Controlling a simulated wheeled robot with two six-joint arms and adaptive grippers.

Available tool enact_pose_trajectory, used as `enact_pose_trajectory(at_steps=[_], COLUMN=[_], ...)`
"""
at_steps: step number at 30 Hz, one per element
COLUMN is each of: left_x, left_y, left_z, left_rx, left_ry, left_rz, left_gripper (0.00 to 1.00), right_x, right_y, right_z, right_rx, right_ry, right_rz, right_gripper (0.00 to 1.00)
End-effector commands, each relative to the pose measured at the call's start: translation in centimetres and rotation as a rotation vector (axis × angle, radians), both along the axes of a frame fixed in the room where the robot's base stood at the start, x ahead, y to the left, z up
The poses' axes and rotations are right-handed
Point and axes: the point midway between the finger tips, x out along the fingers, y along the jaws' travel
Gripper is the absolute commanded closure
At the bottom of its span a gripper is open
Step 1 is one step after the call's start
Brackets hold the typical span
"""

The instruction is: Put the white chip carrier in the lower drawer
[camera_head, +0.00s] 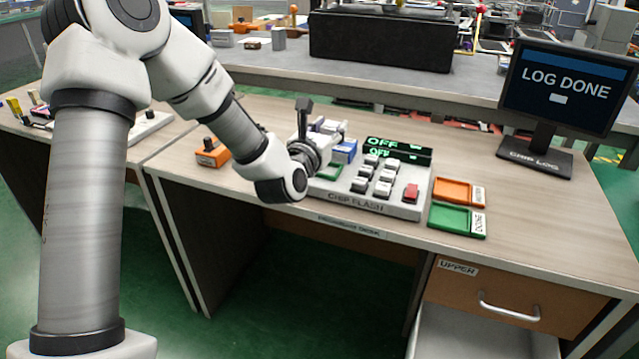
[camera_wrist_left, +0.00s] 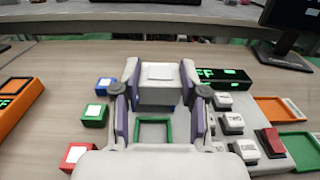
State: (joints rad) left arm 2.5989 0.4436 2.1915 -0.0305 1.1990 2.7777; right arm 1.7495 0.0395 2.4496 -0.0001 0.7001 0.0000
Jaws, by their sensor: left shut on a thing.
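The white chip carrier (camera_wrist_left: 160,78) is held between the two fingers of my left gripper (camera_wrist_left: 158,100) in the wrist view. In the head view this gripper (camera_head: 318,130) is over the left end of the chip flash box (camera_head: 375,197), partly hidden by its own wrist. A green-framed slot (camera_wrist_left: 154,132) lies below and nearer than the carrier. The lower drawer (camera_head: 480,340) appears pulled out at the bottom right, its pale interior showing and cut off by the picture edge. The upper drawer (camera_head: 515,305) above it is shut. My right gripper is not in view.
A red carrier (camera_wrist_left: 78,155), a green carrier (camera_wrist_left: 94,114) and a blue one (camera_wrist_left: 104,86) stand left of the gripper. An orange tray (camera_head: 458,191) and a green tray (camera_head: 457,220) lie right of the box. A monitor (camera_head: 565,85) reads LOG DONE.

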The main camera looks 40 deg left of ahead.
Motion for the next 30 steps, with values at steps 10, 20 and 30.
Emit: enact_pose_trajectory(at_steps=[10,20,30], left_x=[-0.2,-0.2,-0.2], left_y=[0.5,0.5,0.4], left_z=[0.1,-5.5,-9.5], left_rx=[0.002,0.001,0.0], left_ry=[0.003,0.003,0.003], left_rz=[0.027,0.027,0.026], left_gripper=[0.82,0.82,0.91], right_x=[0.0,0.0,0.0], right_y=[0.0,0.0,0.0], right_z=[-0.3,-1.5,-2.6], right_rx=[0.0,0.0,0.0], right_ry=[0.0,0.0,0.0], right_rz=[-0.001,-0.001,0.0], right_gripper=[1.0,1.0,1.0])
